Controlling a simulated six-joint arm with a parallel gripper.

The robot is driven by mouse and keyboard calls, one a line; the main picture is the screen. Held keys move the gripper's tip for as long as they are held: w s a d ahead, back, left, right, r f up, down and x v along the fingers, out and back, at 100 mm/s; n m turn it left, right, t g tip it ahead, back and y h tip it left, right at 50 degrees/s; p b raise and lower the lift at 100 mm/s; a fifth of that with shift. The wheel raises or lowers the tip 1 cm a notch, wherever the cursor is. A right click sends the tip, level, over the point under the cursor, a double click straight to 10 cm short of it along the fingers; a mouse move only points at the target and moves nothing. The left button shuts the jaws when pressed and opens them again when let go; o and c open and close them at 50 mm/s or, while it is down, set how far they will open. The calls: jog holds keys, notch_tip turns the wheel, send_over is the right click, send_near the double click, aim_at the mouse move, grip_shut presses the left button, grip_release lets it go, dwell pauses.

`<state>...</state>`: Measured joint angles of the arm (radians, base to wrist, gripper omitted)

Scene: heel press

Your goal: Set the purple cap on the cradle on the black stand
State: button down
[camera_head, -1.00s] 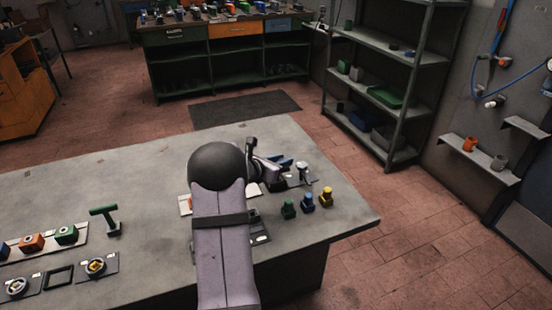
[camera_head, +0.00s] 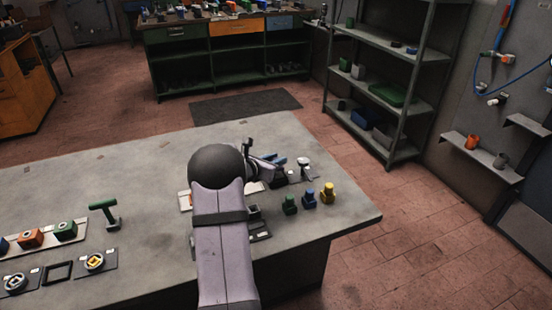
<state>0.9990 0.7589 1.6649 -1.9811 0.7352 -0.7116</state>
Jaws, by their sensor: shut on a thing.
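My gripper (camera_head: 276,162) is small and partly hidden behind my own arm, over the right part of the grey table. Its bluish fingers show just right of my wrist. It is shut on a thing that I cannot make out. I cannot pick out the purple cap. A small device with a pale top (camera_head: 304,163) stands on a dark base close to the right of the fingers. I cannot tell whether it is the black stand with the cradle, and the gap between it and the fingers is unclear.
A green T-shaped piece (camera_head: 105,213) and several fixtures are at left. The table's middle left (camera_head: 140,165) is clear.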

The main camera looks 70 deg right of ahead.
jog(key=shift+f+b, duration=0.85)
jog(key=shift+f, duration=0.25)
jog(key=shift+f+b, duration=0.45)
jog(key=shift+b, duration=0.2)
dwell(0.3)
jog(key=c, duration=1.5)
grip_release()
jog(key=shift+o, duration=0.2)
jog(key=shift+b+v, duration=0.6)
jog(key=shift+v, duration=3.1)
